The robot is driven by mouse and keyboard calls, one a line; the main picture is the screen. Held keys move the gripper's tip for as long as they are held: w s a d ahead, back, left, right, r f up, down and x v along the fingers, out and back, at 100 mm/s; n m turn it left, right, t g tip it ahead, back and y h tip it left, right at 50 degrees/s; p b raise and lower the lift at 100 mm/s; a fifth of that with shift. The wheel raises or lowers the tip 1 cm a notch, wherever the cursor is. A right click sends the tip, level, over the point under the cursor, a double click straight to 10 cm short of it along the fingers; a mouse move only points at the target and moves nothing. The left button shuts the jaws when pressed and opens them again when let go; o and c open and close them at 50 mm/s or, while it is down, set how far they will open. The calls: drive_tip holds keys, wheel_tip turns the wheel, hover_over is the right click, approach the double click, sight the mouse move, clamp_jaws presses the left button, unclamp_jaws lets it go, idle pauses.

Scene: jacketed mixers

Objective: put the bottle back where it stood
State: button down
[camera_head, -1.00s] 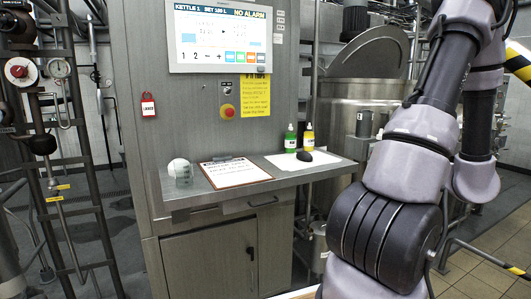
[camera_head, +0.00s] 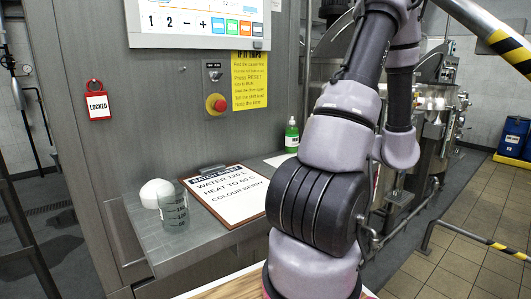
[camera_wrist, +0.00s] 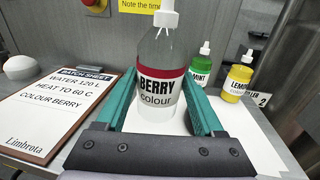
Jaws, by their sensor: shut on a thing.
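My gripper (camera_wrist: 158,82) is shut on the berry bottle (camera_wrist: 158,103), a clear bottle with a white cap and a red-and-white BERRY label. Its teal fingers lie on either side of the bottle, which looks upright. The bottle is over or on a white sheet (camera_wrist: 142,148); I cannot tell if its base touches. To its right stand the green mint bottle (camera_wrist: 202,70) and the yellow lemon bottle (camera_wrist: 238,78). In the head view the mint bottle (camera_head: 291,135) shows, while my arm hides my gripper and the berry bottle.
The clipboard with the batch sheet (camera_head: 224,192) lies on the steel shelf (camera_head: 205,238). Left of it are a clear beaker (camera_head: 173,208) and a white dome (camera_head: 154,192). The control cabinet (camera_head: 160,95) rises behind, with a red stop button (camera_head: 216,104).

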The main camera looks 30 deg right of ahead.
drive_tip(key=w+d+x, duration=0.1)
drive_tip(key=d+x, duration=0.2)
drive_tip(key=x, duration=1.7)
drive_tip(key=f, duration=0.6)
drive_tip(key=shift+s+f, duration=0.25)
drive_tip(key=shift+s, duration=0.1)
drive_tip(key=shift+w+f, duration=0.2)
drive_tip(key=shift+f, duration=0.15)
unclamp_jaws()
